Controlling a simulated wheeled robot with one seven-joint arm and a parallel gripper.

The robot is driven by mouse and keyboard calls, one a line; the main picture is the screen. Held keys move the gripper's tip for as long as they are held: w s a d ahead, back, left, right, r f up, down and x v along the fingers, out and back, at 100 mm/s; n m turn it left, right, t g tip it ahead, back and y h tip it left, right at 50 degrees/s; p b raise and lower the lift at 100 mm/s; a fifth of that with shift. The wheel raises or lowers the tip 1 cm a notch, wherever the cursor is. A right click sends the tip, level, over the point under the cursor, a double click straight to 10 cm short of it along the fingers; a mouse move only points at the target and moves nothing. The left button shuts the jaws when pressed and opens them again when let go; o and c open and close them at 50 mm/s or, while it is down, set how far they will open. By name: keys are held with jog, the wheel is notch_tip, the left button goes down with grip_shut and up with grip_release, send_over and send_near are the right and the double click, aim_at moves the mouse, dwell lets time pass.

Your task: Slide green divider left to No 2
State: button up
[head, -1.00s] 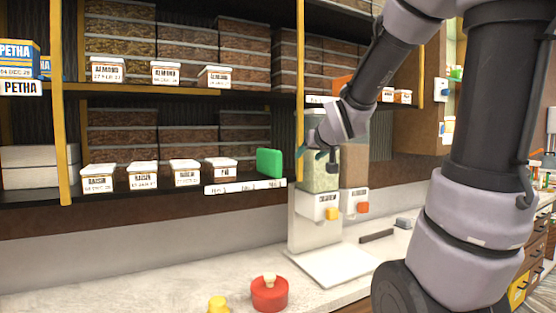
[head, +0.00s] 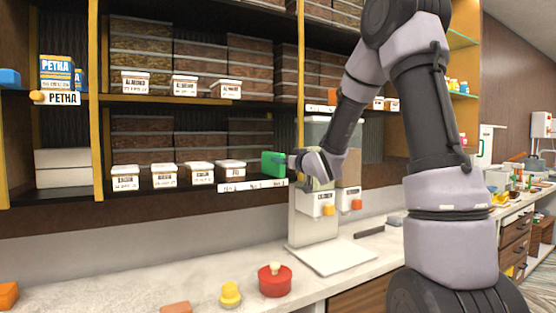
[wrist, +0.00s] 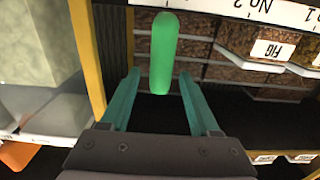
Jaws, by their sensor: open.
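The green divider (head: 271,163) stands upright at the right end of the lower shelf, past the row of small labelled boxes. In the wrist view the divider (wrist: 163,50) shows edge-on, just ahead of and between the two teal fingers. My gripper (head: 288,163) is open at its right side in the head view. In the wrist view my gripper (wrist: 160,80) has a finger on each side of the divider's near end, with gaps showing. A white number strip (head: 240,186) runs along the shelf edge; "No 2" (wrist: 258,8) reads in the wrist view.
A yellow shelf post (wrist: 87,60) is close beside the left finger in the wrist view. A fig box (head: 230,170) stands left of the divider, with shelf space between. A red pot (head: 274,282) sits on the counter.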

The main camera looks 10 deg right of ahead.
aim_at(273, 164)
jog(key=shift+x, duration=2.1)
grip_shut()
